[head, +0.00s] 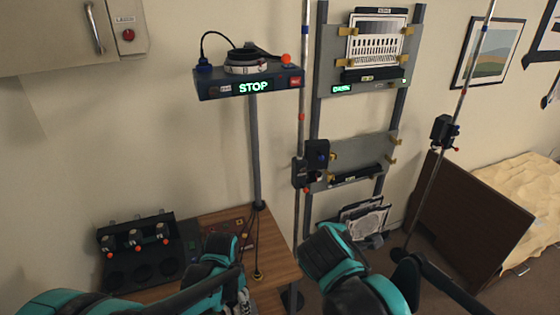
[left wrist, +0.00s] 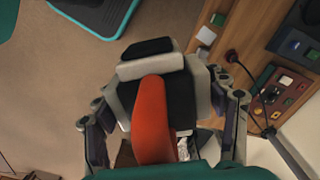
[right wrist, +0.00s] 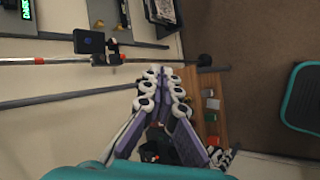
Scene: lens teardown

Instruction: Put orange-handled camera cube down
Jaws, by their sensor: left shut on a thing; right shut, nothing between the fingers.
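The camera cube, a black and grey block (left wrist: 188,95) with an orange handle (left wrist: 152,120), fills the middle of the left wrist view. My left gripper (left wrist: 162,92) is shut on it, with a finger at each side. The cube is held over the floor beside the wooden table (left wrist: 228,72); whether it touches anything below cannot be told. It is not visible in the head view. My right gripper (right wrist: 160,80) is shut and empty, its purple fingers together in the right wrist view.
The table (head: 280,262) carries a black rack (head: 135,255) with orange-tipped parts and a small button panel (left wrist: 285,97). A STOP-lit shelf (head: 250,85) stands on a post. Upright poles (head: 302,120) and a panel frame (head: 362,150) stand behind. A brown board (head: 450,220) leans right.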

